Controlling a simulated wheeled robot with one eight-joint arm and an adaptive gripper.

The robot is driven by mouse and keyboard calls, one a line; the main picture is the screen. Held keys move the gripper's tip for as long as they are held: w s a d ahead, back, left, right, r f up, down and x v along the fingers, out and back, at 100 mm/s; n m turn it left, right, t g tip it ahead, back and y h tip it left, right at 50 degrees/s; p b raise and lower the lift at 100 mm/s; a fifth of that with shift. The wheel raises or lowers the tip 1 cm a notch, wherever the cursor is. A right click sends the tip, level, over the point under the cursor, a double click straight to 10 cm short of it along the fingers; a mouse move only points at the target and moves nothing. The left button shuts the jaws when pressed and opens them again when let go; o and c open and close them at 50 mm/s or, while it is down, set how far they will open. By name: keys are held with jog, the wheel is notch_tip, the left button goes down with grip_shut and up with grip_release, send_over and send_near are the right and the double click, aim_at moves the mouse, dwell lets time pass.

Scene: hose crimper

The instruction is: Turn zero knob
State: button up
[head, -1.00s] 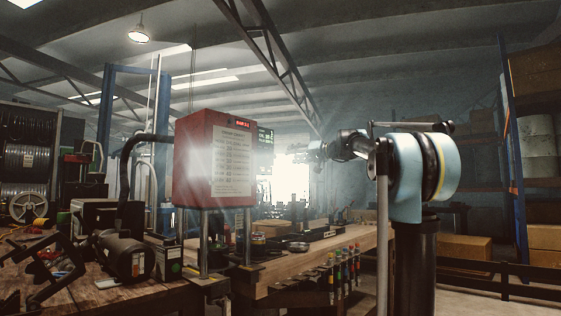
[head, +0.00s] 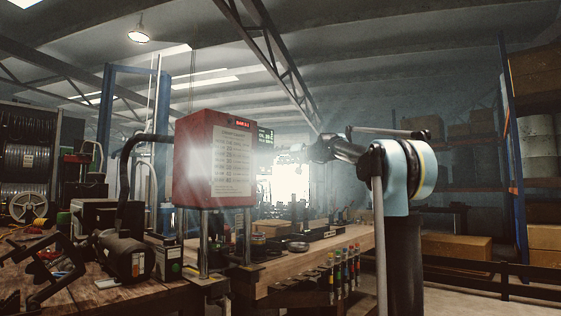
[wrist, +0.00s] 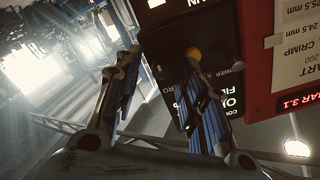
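The red crimper head (head: 215,160) stands left of centre in the head view, with a chart on its front and a small red display on top. In the wrist view the picture is turned over, and the dark panel (wrist: 205,30) has a round yellow-orange part (wrist: 193,54) near a "POWER" label. I cannot tell whether this is the zero knob. My gripper (wrist: 160,58) is open, its fingers apart and the right fingertip overlapping the panel near the yellow part. I see no clear contact.
The workbench (head: 315,262) carries tools and small parts below the crimper. A black hose (head: 127,170) curves down on the crimper's left. Bright window glare washes out the area behind the panel. Shelving (head: 515,160) stands at the far right.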

grip_shut()
jog(key=shift+d, duration=0.1)
jog(key=shift+r+m, duration=0.1)
jog(key=shift+m, duration=0.3)
dwell(0.4)
jog(key=m, duration=1.1)
jog(key=shift+w, duration=0.1)
dwell(0.4)
